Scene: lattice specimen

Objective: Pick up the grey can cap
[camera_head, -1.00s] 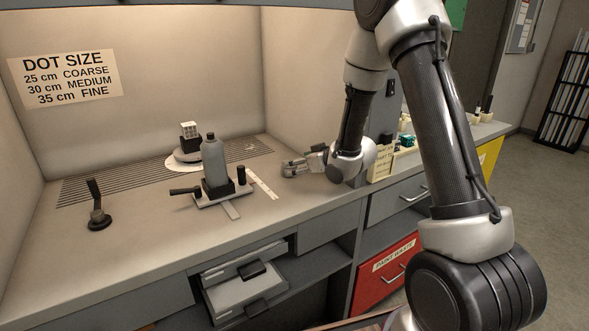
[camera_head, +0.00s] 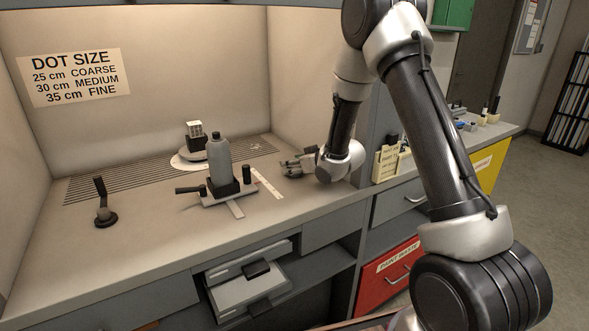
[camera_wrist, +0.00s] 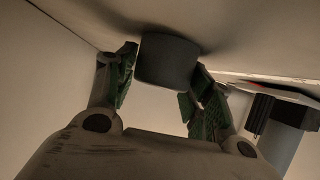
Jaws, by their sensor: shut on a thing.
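The grey can cap (camera_wrist: 167,62) is a dark grey short cylinder between the fingertips of my gripper (camera_wrist: 160,84) in the wrist view. The green-padded fingers are closed on its sides. In the head view my gripper (camera_head: 293,165) is low over the bench, right of the holder; the cap cannot be made out there. The grey spray can (camera_head: 220,160) stands upright in a black block on the holder (camera_head: 213,198).
A black lever (camera_head: 103,205) stands at the left. A white scale strip (camera_head: 268,184) lies between holder and gripper. The front left bench (camera_head: 150,240) is clear. A drawer (camera_head: 245,290) stands open below.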

